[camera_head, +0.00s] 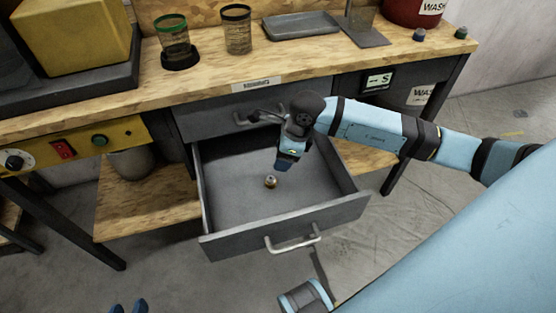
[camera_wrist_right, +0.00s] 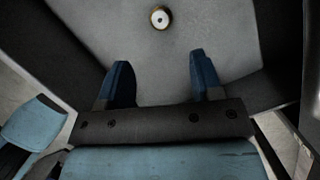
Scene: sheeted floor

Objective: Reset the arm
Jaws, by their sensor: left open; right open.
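My right arm reaches in from the right, over an open grey drawer (camera_head: 283,235). My right gripper (camera_head: 287,160) is above the drawer, pointing down. In the right wrist view the right gripper (camera_wrist_right: 157,75) has its two blue fingers apart with nothing between them. A small round brass-coloured part (camera_head: 270,181) lies on the drawer floor, apart from the fingers; it also shows at the top of the right wrist view (camera_wrist_right: 160,17).
The wooden workbench (camera_head: 215,85) holds a green-rimmed cup (camera_head: 174,40), a black-rimmed cup (camera_head: 237,32), a grey tray (camera_head: 300,26) and a red bucket (camera_head: 412,10). A second, closed drawer (camera_head: 220,118) is above the open one. The sheeted floor at front right is clear.

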